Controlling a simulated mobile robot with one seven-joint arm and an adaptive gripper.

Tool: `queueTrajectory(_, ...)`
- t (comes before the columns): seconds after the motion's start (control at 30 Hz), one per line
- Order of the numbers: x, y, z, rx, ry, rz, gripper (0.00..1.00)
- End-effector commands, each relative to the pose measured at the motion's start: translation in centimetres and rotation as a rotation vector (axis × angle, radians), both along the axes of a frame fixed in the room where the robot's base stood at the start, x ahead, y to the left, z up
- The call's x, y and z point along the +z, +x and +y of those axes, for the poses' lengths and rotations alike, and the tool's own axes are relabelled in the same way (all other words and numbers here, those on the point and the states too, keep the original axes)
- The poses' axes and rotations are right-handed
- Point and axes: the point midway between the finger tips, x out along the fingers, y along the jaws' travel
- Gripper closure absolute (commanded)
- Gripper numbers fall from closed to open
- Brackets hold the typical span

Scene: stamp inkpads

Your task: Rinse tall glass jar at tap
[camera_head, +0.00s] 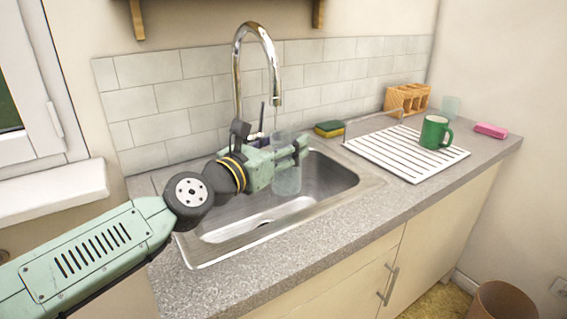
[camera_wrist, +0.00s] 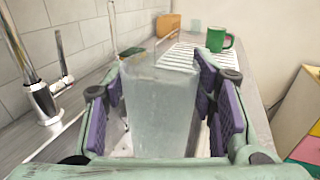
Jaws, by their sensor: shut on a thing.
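The tall glass jar (camera_head: 287,170) is clear and roughly upright above the sink basin, beneath the end of the chrome tap (camera_head: 257,50). My gripper (camera_head: 284,158) is shut on the jar, with a finger on each side of it. In the wrist view the jar (camera_wrist: 160,110) stands between my purple finger pads, and the tap's base (camera_wrist: 45,100) is to its left. A thin streak shows between the spout and the jar; I cannot clearly tell whether it is water. The steel sink (camera_head: 335,180) lies under the jar, partly hidden by my gripper.
A yellow and green sponge (camera_head: 329,129) lies behind the sink. To the right are a white ribbed drying mat (camera_head: 385,157) with a green mug (camera_head: 435,132), a wooden rack (camera_head: 406,98), another glass (camera_head: 451,106) and a pink item (camera_head: 490,131). The front counter is clear.

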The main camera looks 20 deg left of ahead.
Motion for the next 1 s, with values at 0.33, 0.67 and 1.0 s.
queueTrajectory(0.33,0.0,-2.3,-1.4,0.002,0.000,-0.001,1.00)
queueTrajectory(0.67,0.0,-4.3,-2.8,0.002,0.001,-0.001,1.00)
queueTrajectory(1.0,0.0,-4.8,-3.1,0.001,0.000,-0.001,1.00)
